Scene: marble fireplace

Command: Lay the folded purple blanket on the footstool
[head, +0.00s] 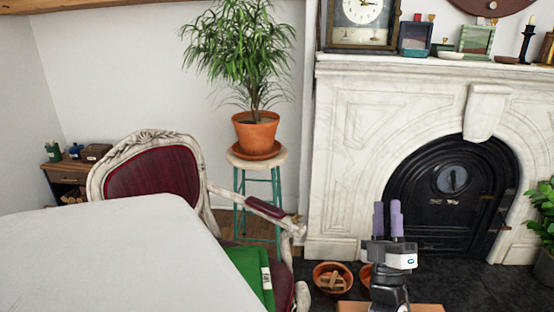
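My gripper (388,221) is at the lower right in the head view, pointing up in front of the fireplace. Its two pale purple fingers stand a little apart, with nothing visible between them. No folded purple blanket shows in this view. A folded green cloth (250,270) with a white label lies on the seat of the carved armchair (148,170), left of my gripper. I cannot make out a footstool for certain. A tan-brown edge (428,308) shows at the bottom behind my arm, mostly cut off.
A white surface (110,255) fills the lower left. A potted plant (256,131) stands on a teal-legged stool (272,162). The marble fireplace (345,160) is behind my gripper. A terracotta bowl (333,278) stands on the dark hearth. A leafy plant (545,215) is at the right edge.

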